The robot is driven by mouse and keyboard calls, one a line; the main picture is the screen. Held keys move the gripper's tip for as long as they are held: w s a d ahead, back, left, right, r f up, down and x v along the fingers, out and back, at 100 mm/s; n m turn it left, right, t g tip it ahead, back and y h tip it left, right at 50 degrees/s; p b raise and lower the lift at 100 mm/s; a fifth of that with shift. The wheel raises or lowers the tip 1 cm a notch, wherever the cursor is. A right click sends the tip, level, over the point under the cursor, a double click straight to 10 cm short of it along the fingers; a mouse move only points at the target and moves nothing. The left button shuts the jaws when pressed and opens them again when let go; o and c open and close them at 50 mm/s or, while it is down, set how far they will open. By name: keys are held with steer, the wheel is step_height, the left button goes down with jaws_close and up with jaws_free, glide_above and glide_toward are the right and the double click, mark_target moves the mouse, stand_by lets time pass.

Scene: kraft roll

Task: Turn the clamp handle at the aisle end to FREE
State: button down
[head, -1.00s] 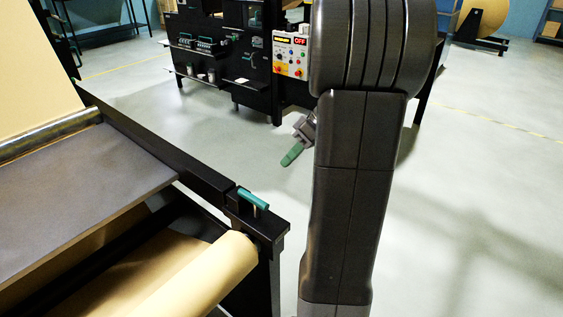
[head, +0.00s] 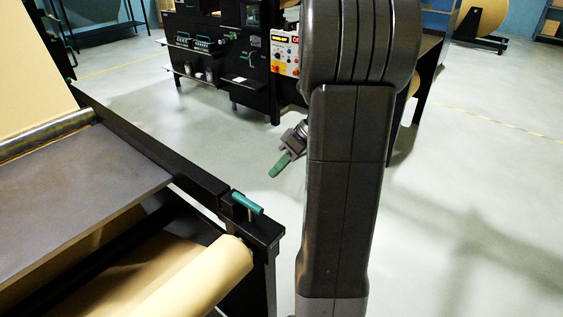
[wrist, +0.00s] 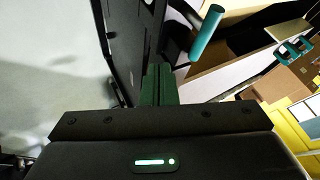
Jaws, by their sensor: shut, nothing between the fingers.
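The teal clamp handle (head: 247,203) stands on a short pin on top of the black frame's corner post, at the end facing the open floor. It lies slantwise in the head view. In the wrist view it is a teal bar (wrist: 207,32) at upper right, beyond and to the right of my fingers. My gripper (head: 281,164) has green fingers, pointing down and left, and appears above and right of the handle in the head view. The fingers (wrist: 158,85) are together and empty, apart from the handle. I cannot read any FREE marking.
A kraft paper roll (head: 185,285) lies under the handle's end of the black frame (head: 150,140), beside a dark flat plate (head: 75,190). A black console (head: 240,70) with a control box (head: 286,55) stands behind. Open grey floor lies to the right.

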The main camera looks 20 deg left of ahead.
mark_target(237, 194)
steer(key=s+a+f, duration=0.1)
steer(key=s+a+f+p, duration=0.1)
steer(key=s+a, duration=0.1)
steer(key=s+a+f, duration=0.1)
steer(key=s, duration=0.1)
steer(key=shift+s+a+f+p, duration=0.2)
steer(key=shift+a+f+p, duration=0.05)
steer(key=shift+a+p, duration=0.1)
steer(key=shift+a+n+g+h+b, duration=0.2)
steer(key=shift+n+g+b, duration=0.15)
steer(key=shift+n, duration=0.2)
steer(key=shift+a+n+g+h+b, duration=0.15)
steer(key=shift+n+g+h+b, duration=0.1)
steer(key=shift+n+b, duration=0.25)
steer(key=shift+s+a+f+n+g+h+b, duration=0.1)
steer(key=shift+a+n+g+h+b, duration=0.15)
steer(key=shift+n, duration=0.3)
steer(key=shift+s+a+f+n+g+h+b, duration=0.1)
steer(key=shift+a+n+g+h+b, duration=0.1)
steer(key=shift+n+g+b, duration=0.25)
steer(key=n, duration=0.1)
steer(key=n+h, duration=0.1)
steer(key=a+n+g+h, duration=0.1)
steer(key=shift+s+r+n+b, duration=0.1)
steer(key=shift+s+n+b, duration=0.25)
steer(key=shift+b, duration=0.05)
steer(key=shift+s+a+b, duration=0.45)
steer(key=shift+s, duration=0.3)
steer(key=shift+r, duration=0.1)
steer(key=shift+a, duration=0.1)
